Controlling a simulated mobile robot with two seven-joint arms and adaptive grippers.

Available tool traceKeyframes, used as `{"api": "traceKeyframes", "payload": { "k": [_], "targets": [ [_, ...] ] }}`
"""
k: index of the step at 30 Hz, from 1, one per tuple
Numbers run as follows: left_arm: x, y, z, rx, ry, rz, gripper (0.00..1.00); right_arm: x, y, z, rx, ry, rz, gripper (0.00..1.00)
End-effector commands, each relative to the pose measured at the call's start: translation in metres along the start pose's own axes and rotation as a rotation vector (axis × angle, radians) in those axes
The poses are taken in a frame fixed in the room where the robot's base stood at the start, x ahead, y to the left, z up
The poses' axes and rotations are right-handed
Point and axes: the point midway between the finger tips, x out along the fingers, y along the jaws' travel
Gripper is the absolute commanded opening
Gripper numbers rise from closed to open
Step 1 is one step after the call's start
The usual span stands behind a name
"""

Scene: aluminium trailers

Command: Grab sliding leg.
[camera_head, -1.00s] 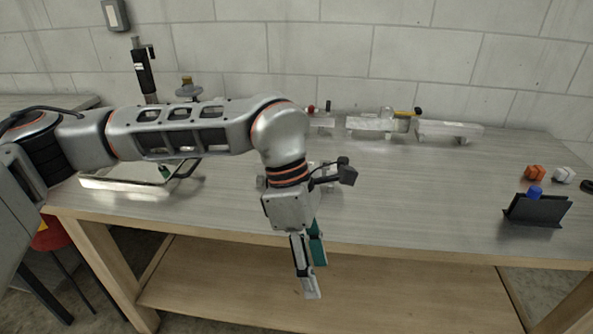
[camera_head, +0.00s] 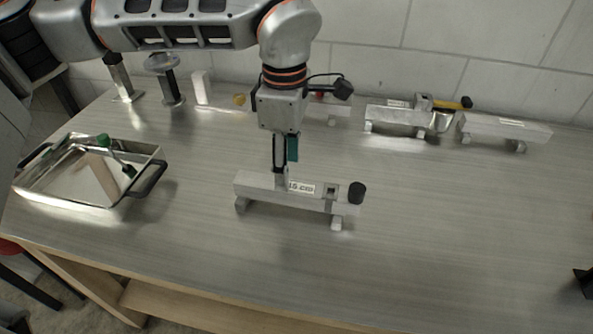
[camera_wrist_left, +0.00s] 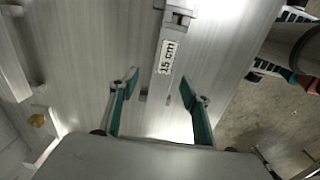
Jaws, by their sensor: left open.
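An aluminium trailer bar (camera_head: 262,186) labelled "15 cm" stands on the near middle of the table. It has a leg (camera_head: 241,205) under its left end, a leg (camera_head: 337,222) under its right part, and a black knob (camera_head: 357,190) at its right end. I cannot tell for certain which leg slides. My left gripper (camera_head: 281,180) points down at the bar, left of the label. In the left wrist view its two green-padded fingers (camera_wrist_left: 163,86) are apart, on either side of the labelled bar (camera_wrist_left: 158,84).
A metal tray (camera_head: 75,205) with green-tipped parts lies at the left. Two more aluminium trailers (camera_head: 400,117) (camera_head: 500,130) stand at the back right. A black object (camera_head: 584,283) sits at the right edge.

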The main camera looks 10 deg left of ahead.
Motion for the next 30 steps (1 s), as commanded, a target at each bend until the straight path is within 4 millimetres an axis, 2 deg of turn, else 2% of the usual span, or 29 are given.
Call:
{"api": "traceKeyframes", "payload": {
  "k": [9, 14, 21, 29, 30],
  "targets": [
    [0.028, -0.001, 0.001, 0.001, 0.0, -0.003, 0.47, -0.003, -0.007, 0.018, 0.001, -0.029, -0.01, 0.38],
    [0.041, -0.004, 0.003, 0.002, -0.001, -0.005, 0.47, -0.003, -0.008, 0.02, 0.001, -0.033, -0.011, 0.38],
    [0.075, -0.006, 0.006, 0.001, 0.0, -0.005, 0.47, -0.002, -0.006, 0.016, -0.002, -0.022, -0.008, 0.38],
    [0.078, -0.005, 0.006, 0.0, -0.001, 0.0, 0.47, 0.003, -0.001, 0.006, -0.007, -0.004, 0.0, 0.38],
    [0.078, -0.005, 0.006, 0.0, -0.001, 0.0, 0.39, 0.003, -0.001, 0.006, -0.007, -0.005, 0.001, 0.38]
  ]
}}
